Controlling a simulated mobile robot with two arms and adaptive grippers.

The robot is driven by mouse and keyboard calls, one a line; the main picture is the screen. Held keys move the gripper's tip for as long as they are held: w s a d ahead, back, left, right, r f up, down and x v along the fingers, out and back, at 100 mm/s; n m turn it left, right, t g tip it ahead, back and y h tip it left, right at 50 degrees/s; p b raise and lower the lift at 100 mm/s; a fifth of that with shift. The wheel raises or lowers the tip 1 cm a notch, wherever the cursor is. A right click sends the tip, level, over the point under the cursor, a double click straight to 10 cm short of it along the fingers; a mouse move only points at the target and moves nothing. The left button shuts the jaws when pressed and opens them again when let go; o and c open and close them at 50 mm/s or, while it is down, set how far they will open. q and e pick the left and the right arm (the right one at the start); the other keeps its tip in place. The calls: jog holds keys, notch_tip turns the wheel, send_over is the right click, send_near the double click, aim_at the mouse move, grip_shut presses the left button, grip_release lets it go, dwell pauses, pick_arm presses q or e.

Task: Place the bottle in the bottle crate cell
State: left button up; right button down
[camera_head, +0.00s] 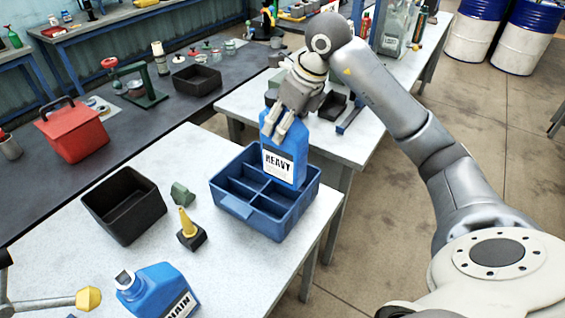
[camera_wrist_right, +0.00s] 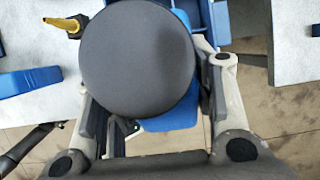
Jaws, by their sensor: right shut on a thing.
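A blue bottle with a "HEAVY" label (camera_head: 285,155) is upright in my right gripper (camera_head: 276,124), whose fingers are shut around its upper part. The blue bottle crate (camera_head: 266,223) stands on the white table, with open cells divided by thin walls. The bottle's lower end overlaps the crate's back right part; I cannot tell how deep it sits in a cell. In the right wrist view a large dark round cap (camera_wrist_right: 138,62) lies between the fingers and hides most of the blue body (camera_wrist_right: 175,121). My left gripper is not seen.
A yellow-knobbed grey rod (camera_head: 88,299) is at bottom left. A red box (camera_head: 72,135) sits on the dark bench.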

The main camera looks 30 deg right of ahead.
aim_at(282, 163)
notch_tip(282, 163, down, 6)
jog(key=shift+w+f+p, duration=0.1)
jog(key=shift+p, duration=0.55)
jog(key=shift+f, duration=0.4)
jog(key=shift+f+p, duration=0.3)
jog(key=shift+f, duration=0.4)
notch_tip(282, 163, down, 3)
jog(key=shift+r+p, duration=0.1)
jog(key=shift+p, duration=0.3)
jog(key=shift+f, duration=0.3)
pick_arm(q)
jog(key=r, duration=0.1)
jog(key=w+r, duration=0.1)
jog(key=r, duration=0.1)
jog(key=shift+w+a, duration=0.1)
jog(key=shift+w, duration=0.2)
pick_arm(e)
jog(key=shift+w, duration=0.1)
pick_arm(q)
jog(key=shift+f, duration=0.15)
pick_arm(e)
jog(key=shift+f, duration=0.1)
jog(key=c, duration=0.6)
grip_release()
jog(key=shift+a, duration=0.1)
jog(key=shift+c, duration=0.2)
